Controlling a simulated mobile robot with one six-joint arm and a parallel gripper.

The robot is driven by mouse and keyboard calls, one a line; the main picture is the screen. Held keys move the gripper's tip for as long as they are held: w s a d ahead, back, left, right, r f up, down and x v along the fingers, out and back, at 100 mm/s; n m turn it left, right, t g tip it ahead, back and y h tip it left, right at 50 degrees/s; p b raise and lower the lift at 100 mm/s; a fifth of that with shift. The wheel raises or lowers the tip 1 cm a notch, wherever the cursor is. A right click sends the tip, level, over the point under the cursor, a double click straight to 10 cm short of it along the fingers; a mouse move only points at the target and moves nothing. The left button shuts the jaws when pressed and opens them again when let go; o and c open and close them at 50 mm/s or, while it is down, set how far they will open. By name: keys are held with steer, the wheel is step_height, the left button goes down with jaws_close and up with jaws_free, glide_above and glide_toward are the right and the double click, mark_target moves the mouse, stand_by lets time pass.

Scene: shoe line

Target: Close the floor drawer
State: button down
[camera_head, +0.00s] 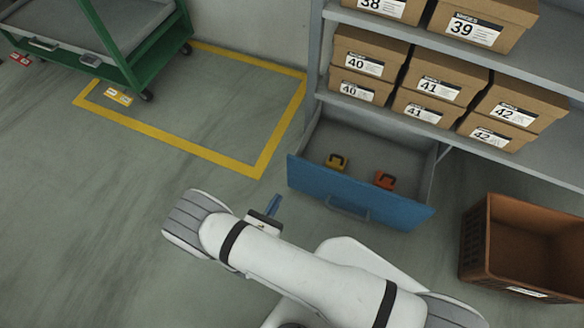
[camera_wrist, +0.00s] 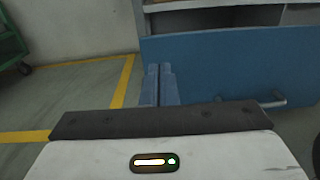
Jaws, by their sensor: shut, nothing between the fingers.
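The floor drawer (camera_head: 350,194) has a blue front and a grey inside, and it stands pulled out under the shelf rack. Its bar handle (camera_head: 347,210) is on the front. A yellow-and-black item (camera_head: 337,162) and an orange item (camera_head: 385,180) lie inside. My gripper (camera_head: 273,205) is shut and empty, in front of the drawer and near the left end of its front. In the wrist view my shut fingers (camera_wrist: 159,84) overlap the left edge of the blue drawer front (camera_wrist: 230,65). The handle (camera_wrist: 270,102) is to their right. I cannot tell whether the fingers touch the front.
Shoe boxes (camera_head: 440,80) fill the shelves above the drawer. A brown crate (camera_head: 478,245) stands on the floor at the right. A green cart (camera_head: 118,62) stands at the upper left. The floor inside the yellow tape (camera_head: 215,155) is mostly clear.

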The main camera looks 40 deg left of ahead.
steer(key=b, duration=0.4)
glide_toward(295, 161)
steer(key=shift+y, duration=0.3)
steer(key=x, duration=0.5)
steer(key=shift+w+d, duration=0.2)
steer(key=shift+w, duration=0.2)
steer(key=shift+w+a, duration=0.15)
steer(key=shift+w, duration=0.4)
